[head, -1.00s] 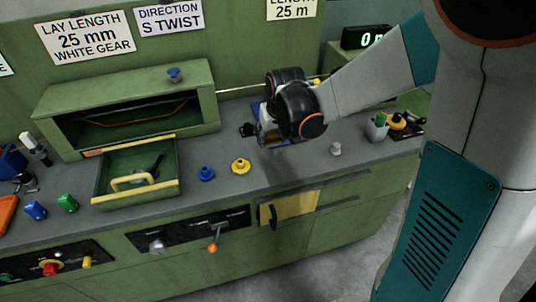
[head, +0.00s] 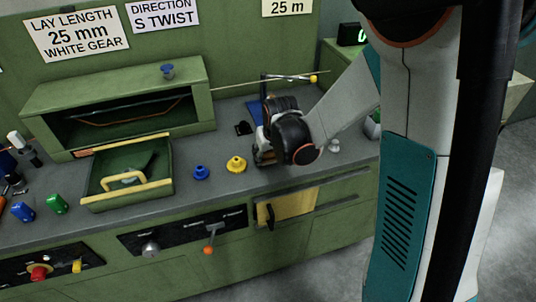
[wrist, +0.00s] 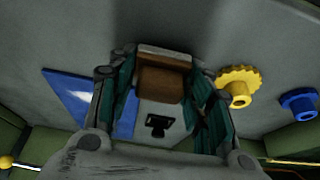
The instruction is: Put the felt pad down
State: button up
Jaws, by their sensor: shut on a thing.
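The felt pad (wrist: 162,84) is a small brown block with a paler edge. In the wrist view it sits between the teal-lined fingers of my gripper (wrist: 160,78), which is shut on it. In the head view my gripper (head: 264,157) points down over the grey bench (head: 223,190), just right of the yellow gear. My wrist hides most of the pad there. I cannot tell whether the pad touches the bench.
A yellow gear (head: 236,164) and a blue knob (head: 201,172) stand left of my gripper. A blue plate (wrist: 75,95) lies on the bench nearby. An open green drawer (head: 127,190) is further left. A small grey knob (head: 334,145) stands to the right.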

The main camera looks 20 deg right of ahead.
jog(key=shift+f+b, duration=0.35)
jog(key=shift+f, duration=0.05)
jog(key=shift+s+f, duration=0.15)
jog(key=shift+s, duration=0.1)
jog(key=o, duration=0.9)
jog(key=shift+c, duration=0.2)
jog(key=shift+o, duration=0.7)
jog(key=shift+w+f, duration=0.2)
jog(key=shift+r, duration=0.1)
jog(key=shift+r, duration=0.1)
